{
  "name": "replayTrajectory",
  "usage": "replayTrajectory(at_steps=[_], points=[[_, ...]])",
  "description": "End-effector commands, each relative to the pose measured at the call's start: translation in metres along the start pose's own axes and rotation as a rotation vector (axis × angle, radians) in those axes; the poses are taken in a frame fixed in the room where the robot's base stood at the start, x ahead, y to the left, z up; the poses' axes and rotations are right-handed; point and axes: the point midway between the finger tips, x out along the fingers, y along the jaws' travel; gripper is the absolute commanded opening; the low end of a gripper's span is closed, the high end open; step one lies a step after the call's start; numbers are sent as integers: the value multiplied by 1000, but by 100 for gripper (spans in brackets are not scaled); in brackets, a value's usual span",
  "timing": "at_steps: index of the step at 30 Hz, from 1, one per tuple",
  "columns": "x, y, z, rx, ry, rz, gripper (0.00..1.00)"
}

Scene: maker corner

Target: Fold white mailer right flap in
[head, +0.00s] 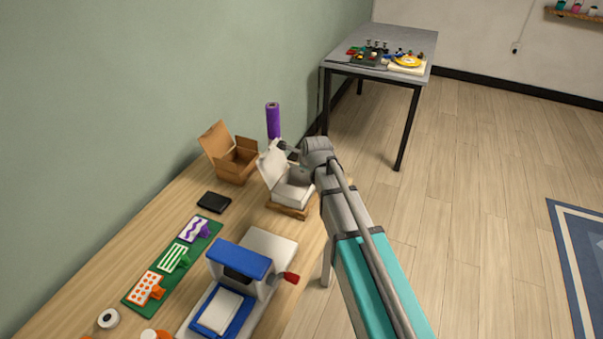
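The white mailer (293,192) is an open box near the right edge of the wooden workbench, with its white lid or back panel standing up at its upper left. It rests on a small brown wooden base (286,211). My gripper (291,152) is at the far upper side of the mailer, close to the raised panel. My grey wrist covers the mailer's right side, so the right flap is not clear to see. The fingers are small and partly hidden; I cannot tell if they are open or touch the mailer.
A brown cardboard box (236,166) stands open to the left, and a purple roll (273,121) behind. A black wallet-like item (214,202), a green board (172,262) and a blue-and-white press (239,260) with a red-handled lever lie nearer. A grey table (425,45) stands beyond open floor.

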Motion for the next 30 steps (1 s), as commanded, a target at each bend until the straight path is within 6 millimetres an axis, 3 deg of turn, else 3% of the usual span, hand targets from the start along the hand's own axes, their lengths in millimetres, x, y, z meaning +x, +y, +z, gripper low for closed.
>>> replayTrajectory(at_steps=[3,12,27,30], points=[[16,1,-1,0,0,0,38],[37,0,-1,0,0,0,38],[40,0,0,0,0,0,38],[40,0,0,0,0,0,21]])
